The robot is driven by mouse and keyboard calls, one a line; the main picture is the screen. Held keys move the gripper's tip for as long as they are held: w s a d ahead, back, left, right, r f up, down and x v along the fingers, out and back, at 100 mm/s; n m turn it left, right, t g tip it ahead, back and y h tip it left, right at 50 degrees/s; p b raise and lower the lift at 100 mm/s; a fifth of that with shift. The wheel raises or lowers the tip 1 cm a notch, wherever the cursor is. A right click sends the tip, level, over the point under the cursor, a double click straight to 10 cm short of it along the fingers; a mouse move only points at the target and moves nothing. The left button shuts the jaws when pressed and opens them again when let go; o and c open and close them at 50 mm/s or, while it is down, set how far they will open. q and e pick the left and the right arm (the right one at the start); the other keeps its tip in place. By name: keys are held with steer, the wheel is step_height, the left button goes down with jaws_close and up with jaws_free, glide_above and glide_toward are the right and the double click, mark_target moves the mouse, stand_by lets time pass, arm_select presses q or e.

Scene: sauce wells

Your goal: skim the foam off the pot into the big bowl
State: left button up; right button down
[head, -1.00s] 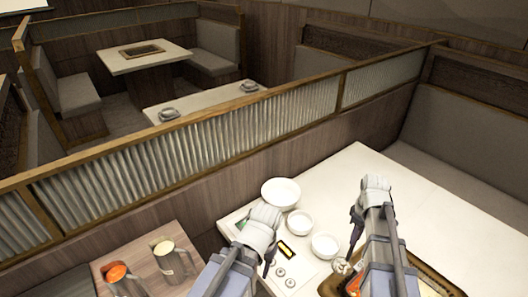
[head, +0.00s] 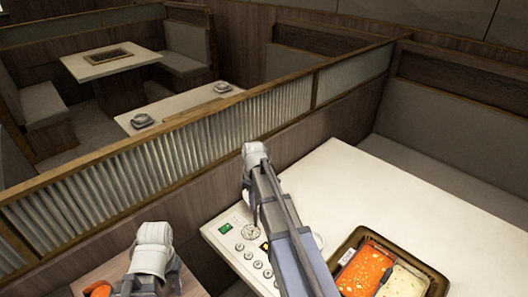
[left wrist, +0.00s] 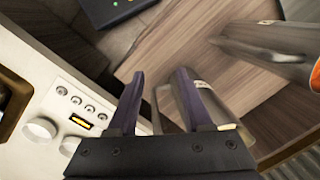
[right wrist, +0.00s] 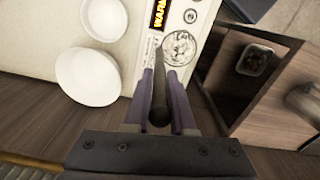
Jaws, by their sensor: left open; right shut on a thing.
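My right gripper (head: 251,212) is shut on the dark handle (right wrist: 160,105) of a skimmer. The skimmer's round head (right wrist: 181,48) is over the control panel, left of the pot; whether it carries foam I cannot tell. The pot (head: 338,262) has a red broth (head: 365,270) and a pale broth (head: 403,282); I cannot make out foam. The white big bowl (right wrist: 88,76) shows in the right wrist view, left of the skimmer, but my right arm hides it in the head view. My left gripper (left wrist: 158,75) is open near a metal pitcher (left wrist: 212,105).
A second pitcher (left wrist: 270,45) with orange contents stands on the wooden side table (left wrist: 240,85). A smaller white bowl (right wrist: 105,18) is beside the big bowl. The control panel (head: 228,240) has several knobs. A ribbed partition (head: 200,135) runs behind. The white table's right part is clear.

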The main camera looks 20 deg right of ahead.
arm_select(q)
step_height(320, 180, up, 4)
steer(key=p, duration=0.3)
steer(key=shift+r+p, duration=0.15)
steer(key=shift+p, duration=0.15)
arm_select(e)
steer(key=w+d+r+m, duration=0.2)
steer(key=w+d+m, duration=0.2)
steer(key=w+d, duration=0.3)
steer(key=w+d+r+m, duration=0.2)
steer(key=w+d+m, duration=0.3)
steer(key=w+d, duration=0.3)
steer(key=w, duration=0.3)
steer(key=shift+m, duration=0.3)
steer(key=shift+d, duration=0.1)
arm_select(q)
step_height(320, 180, down, 3)
steer(key=b, duration=0.3)
arm_select(e)
step_height(320, 180, down, 3)
steer(key=shift+r, duration=0.1)
